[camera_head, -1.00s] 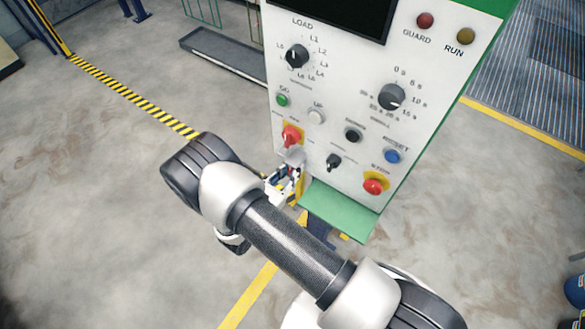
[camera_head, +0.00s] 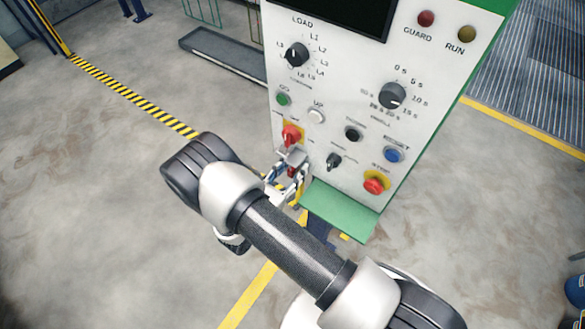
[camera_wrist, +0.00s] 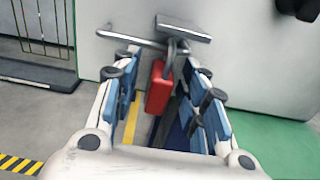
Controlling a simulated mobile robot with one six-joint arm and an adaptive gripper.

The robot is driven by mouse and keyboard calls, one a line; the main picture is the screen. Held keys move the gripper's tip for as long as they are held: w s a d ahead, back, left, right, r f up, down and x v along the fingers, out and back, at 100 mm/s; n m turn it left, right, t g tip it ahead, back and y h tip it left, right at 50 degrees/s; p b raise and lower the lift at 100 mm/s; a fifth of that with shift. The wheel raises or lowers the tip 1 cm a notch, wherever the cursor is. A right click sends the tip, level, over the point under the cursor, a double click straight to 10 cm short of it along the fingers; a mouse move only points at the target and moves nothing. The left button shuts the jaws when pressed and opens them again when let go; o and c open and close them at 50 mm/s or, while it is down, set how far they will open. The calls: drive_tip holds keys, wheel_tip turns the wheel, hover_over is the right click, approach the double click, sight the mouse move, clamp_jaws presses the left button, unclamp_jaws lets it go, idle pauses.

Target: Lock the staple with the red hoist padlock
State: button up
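The red padlock (camera_wrist: 158,90) hangs between the fingers of my gripper (camera_wrist: 159,58) in the wrist view. Its grey shackle (camera_wrist: 170,58) reaches up to the metal hasp and staple (camera_wrist: 184,28) on the panel face. The shackle seems to pass through there, but I cannot tell whether it is closed. My gripper's blue-padded fingers are spread, with a clear gap to the left of the padlock; the right finger is close beside it. In the head view, my gripper (camera_head: 289,174) is at the panel's lower left corner, with the padlock small and partly hidden.
A green ledge (camera_head: 340,209) juts out to the right, under the red stop button (camera_head: 374,186). Open floor lies to the left.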

drive_tip(key=shift+a, duration=0.1)
drive_tip(key=v, duration=1.2)
drive_tip(key=s+d+r+m+g, duration=0.2)
drive_tip(key=d+r+m+g, duration=1.2)
drive_tip(key=r, duration=0.5)
drive_tip(key=s+d+r+m+t+y, duration=0.2)
drive_tip(key=s+r+m+y, duration=0.3)
drive_tip(key=s+r+m, duration=0.1)
drive_tip(key=s+d+r+m+t+y, duration=0.2)
drive_tip(key=s+r+m+y, duration=0.3)
drive_tip(key=r+m+y, duration=0.1)
drive_tip(key=shift+s+d+r+m+t, duration=0.35)
drive_tip(key=shift+r+m, duration=0.25)
drive_tip(key=shift+m, duration=0.6)
